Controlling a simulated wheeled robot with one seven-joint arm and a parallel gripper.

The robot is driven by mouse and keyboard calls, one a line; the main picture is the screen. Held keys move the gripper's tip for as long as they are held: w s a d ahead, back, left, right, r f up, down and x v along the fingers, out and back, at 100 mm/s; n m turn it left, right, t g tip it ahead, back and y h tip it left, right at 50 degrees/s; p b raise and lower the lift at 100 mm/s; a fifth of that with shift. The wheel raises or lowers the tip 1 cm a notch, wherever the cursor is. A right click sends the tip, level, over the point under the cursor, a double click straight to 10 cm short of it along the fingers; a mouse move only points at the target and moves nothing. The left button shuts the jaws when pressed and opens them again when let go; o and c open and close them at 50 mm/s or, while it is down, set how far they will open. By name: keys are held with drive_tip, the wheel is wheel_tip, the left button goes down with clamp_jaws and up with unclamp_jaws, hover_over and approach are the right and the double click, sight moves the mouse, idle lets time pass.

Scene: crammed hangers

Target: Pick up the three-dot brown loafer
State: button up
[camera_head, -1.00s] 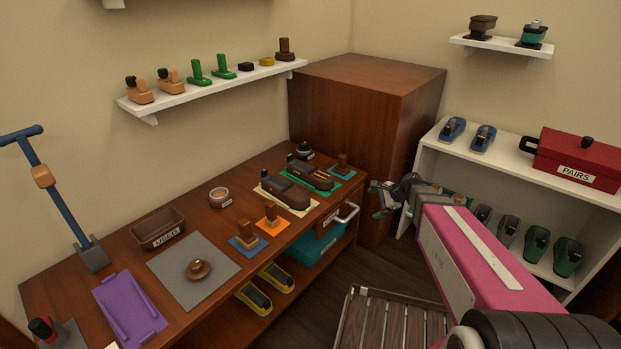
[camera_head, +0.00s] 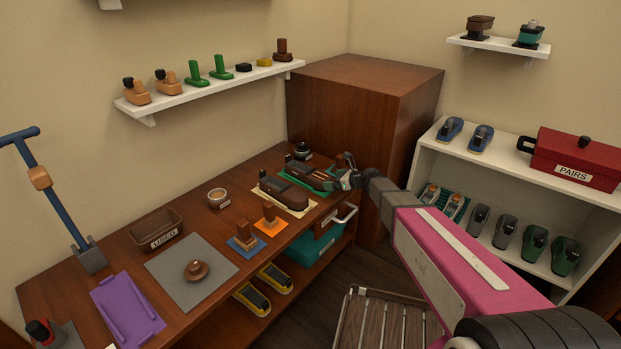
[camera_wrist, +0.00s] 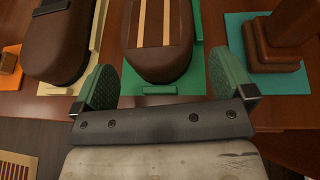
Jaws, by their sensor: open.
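Two brown loafers lie on the brown bench. One loafer (camera_head: 287,189) is on a cream mat (camera_head: 308,209) and carries a dark band; it also shows at left in the wrist view (camera_wrist: 57,45). The other loafer (camera_head: 304,170) is on a green mat (camera_head: 330,189); in the wrist view this loafer (camera_wrist: 160,35) shows two tan stripes. I cannot make out dots on either. My gripper (camera_head: 345,178) is open, with green finger pads. In the wrist view my gripper (camera_wrist: 167,78) faces the striped loafer's near end, one finger to each side and apart from it.
A brown block (camera_wrist: 290,25) on a teal mat (camera_wrist: 245,50) stands close at right in the wrist view. Orange (camera_head: 270,217) and blue-mat (camera_head: 244,239) pieces sit nearer on the bench. A tall brown cabinet (camera_head: 350,110) stands behind.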

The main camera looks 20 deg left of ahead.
sight(329, 179)
drive_tip(key=x, duration=0.5)
drive_tip(key=shift+a+r, duration=0.15)
drive_tip(key=shift+r, duration=0.05)
drive_tip(key=c, duration=0.8)
drive_tip(key=shift+o, duration=0.2)
drive_tip(key=shift+r, duration=0.1)
